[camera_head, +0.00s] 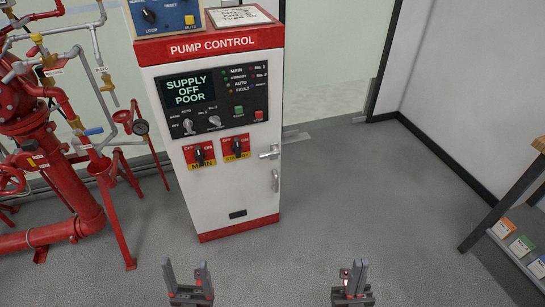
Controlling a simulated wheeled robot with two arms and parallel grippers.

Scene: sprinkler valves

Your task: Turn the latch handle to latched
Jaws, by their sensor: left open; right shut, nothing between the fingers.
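The pump control cabinet (220,190) is a white upright box with red bands, standing left of centre. A silver lever, which looks like the latch handle (269,153), sits at the right edge of its front. The lever lies roughly level. A smaller upright silver handle (275,180) is just below it. My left gripper (187,270) is low in the view, in front of the cabinet, open and empty. My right gripper (353,270) is low and right of the cabinet, shut and empty. Both are well apart from the handles.
Two rotary switches, MAIN (199,155) and another (237,149), are left of the lever. The display (187,91) reads SUPPLY OFF POOR. Red pipes (75,190) and valves crowd the left. A shelf (515,254) stands at far right. The floor (385,195) between is clear.

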